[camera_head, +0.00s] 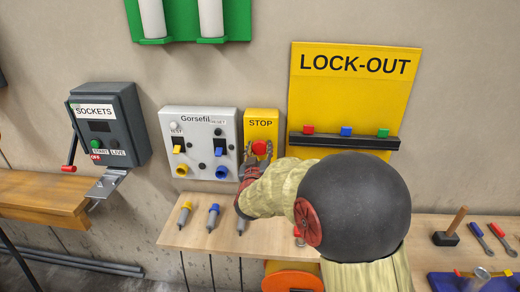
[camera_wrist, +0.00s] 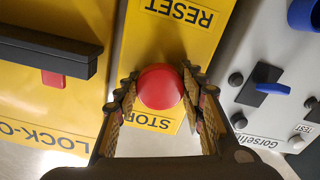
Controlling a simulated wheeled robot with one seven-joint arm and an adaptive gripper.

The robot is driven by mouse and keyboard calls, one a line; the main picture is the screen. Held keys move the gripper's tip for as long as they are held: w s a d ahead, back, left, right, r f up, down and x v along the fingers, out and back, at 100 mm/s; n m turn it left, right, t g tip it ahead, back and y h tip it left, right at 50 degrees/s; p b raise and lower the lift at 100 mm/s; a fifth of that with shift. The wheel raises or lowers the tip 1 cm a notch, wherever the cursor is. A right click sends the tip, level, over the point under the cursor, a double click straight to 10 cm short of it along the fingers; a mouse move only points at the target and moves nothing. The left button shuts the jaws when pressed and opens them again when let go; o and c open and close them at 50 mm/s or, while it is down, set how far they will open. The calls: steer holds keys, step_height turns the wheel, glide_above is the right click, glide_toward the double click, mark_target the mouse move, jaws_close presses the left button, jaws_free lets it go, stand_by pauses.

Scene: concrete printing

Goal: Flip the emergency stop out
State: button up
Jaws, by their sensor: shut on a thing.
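The emergency stop is a red round button (camera_head: 260,147) on a yellow box (camera_head: 261,116) labelled STOP, fixed to the wall. In the wrist view the button (camera_wrist: 160,87) sits between my two fingers, and the yellow box (camera_wrist: 172,40) shows the words RESET and STOP upside down. My gripper (camera_head: 257,152) is at the front of the box with its fingertips on either side of the button. In the wrist view my gripper (camera_wrist: 160,92) is shut on the button. My arm hides the lower part of the box in the head view.
A grey Gorsefil panel (camera_head: 200,120) with switches is close on the left. A yellow LOCK-OUT board (camera_head: 350,95) with a dark rail is on the right. A wooden shelf (camera_head: 200,236) below holds several plugs and tools. A dark SOCKETS box (camera_head: 125,115) is further left.

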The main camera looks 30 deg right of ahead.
jaws_close()
steer(key=shift+s+a+f, duration=0.1)
steer(key=shift+s+a, duration=0.15)
steer(key=shift+s, duration=0.2)
steer(key=o, duration=1.1)
jaws_free()
steer(key=shift+a, duration=0.1)
steer(key=shift+c, duration=0.2)
steer(key=shift+s, duration=0.1)
steer(key=v, duration=1.2)
